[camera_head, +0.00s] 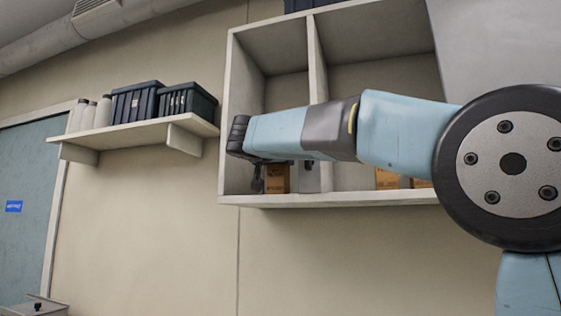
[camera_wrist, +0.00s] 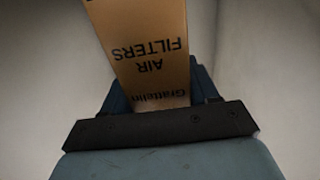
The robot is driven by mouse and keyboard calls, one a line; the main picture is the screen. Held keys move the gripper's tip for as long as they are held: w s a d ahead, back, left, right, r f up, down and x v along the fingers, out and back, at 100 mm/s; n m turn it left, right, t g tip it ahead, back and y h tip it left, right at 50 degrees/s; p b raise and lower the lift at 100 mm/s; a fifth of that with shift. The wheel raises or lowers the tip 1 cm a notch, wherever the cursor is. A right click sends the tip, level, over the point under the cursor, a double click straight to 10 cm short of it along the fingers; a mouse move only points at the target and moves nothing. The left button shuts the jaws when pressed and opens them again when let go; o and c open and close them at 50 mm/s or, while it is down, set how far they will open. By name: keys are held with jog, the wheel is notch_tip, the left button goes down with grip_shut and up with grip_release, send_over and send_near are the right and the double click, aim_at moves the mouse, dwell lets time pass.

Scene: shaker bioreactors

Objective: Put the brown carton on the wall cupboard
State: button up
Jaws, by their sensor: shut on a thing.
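The brown carton (camera_wrist: 145,45) is between my gripper's fingers (camera_wrist: 160,92) in the wrist view, with "AIR FILTERS" printed upside down on its face. In the head view the carton (camera_head: 277,178) shows below my gripper (camera_head: 284,174), which is shut on it. The pale wall cupboard (camera_head: 340,199) has open compartments. My gripper and the carton appear at the lower left compartment, close above its floor. Whether the carton touches the floor, I cannot tell. My arm hides part of the cupboard's middle and right.
Brown boxes (camera_head: 388,179) stand in the right compartment, partly hidden by my arm. An upright divider (camera_head: 317,60) separates the compartments. A dark crate (camera_head: 310,4) sits on top of the cupboard. A wall shelf (camera_head: 140,132) at left holds dark crates (camera_head: 187,99) and white bottles (camera_head: 103,111).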

jog(key=shift+f, duration=0.1)
jog(key=o, duration=1.4)
jog(key=shift+o, duration=0.2)
jog(key=v, duration=1.2)
